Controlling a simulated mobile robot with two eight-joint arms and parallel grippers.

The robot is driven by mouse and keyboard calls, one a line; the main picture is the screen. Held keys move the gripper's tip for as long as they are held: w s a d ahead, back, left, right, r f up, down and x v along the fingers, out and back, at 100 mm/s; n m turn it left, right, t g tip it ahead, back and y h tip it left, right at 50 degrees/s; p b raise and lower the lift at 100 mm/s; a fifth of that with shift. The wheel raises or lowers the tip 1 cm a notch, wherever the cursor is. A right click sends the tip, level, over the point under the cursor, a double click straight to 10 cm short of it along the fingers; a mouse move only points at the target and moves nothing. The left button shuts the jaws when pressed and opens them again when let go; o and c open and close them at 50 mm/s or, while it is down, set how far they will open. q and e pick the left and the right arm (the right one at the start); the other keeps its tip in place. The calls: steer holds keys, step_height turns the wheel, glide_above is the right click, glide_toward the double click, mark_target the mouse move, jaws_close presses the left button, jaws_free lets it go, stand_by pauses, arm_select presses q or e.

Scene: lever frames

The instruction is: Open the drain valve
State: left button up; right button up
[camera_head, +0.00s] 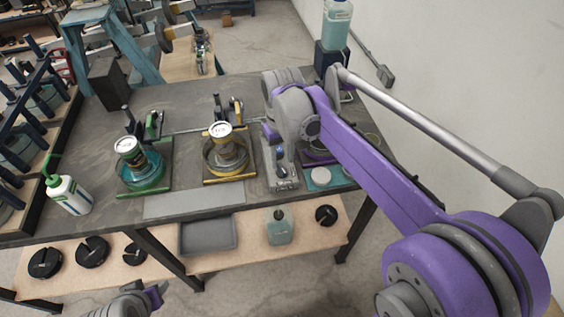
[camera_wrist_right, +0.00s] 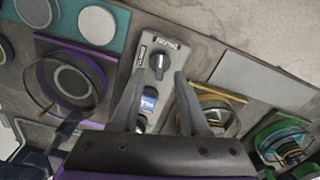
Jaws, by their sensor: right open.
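A grey control panel (camera_head: 282,176) stands on the table between the yellow and purple stations. In the right wrist view, the panel (camera_wrist_right: 133,72) carries a black knob (camera_wrist_right: 157,62), small labels and a blue display (camera_wrist_right: 149,99). No label readable here marks the drain valve, so I cannot tell which part it is. My right gripper (camera_wrist_right: 160,74) is open and empty, its fingers either side of the panel's middle, with the knob beyond and between the tips. I cannot tell whether they touch. My left gripper (camera_head: 150,297) is low at the bottom edge, partly cut off.
A yellow station (camera_head: 221,180) and a green station (camera_head: 130,192) with gauges stand left of the panel. The purple plate (camera_wrist_right: 46,50) is on the other side. A white bottle (camera_head: 70,194) stands at the left. A bare grey plate (camera_head: 194,204) lies at the front.

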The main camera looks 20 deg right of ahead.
step_height(320, 180, up, 8)
steer(key=shift+f, duration=0.2)
stand_by(0.8)
steer(key=s+a+f+t, duration=0.1)
steer(key=s+f+t, duration=0.1)
steer(key=s+f, duration=0.5)
steer(key=s+a+f+t, duration=0.2)
steer(key=s+f+t, duration=0.1)
steer(key=s+f, duration=0.4)
steer(key=shift+s+a+t, duration=0.25)
steer(key=shift+s+t, duration=0.05)
steer(key=shift+s, duration=0.7)
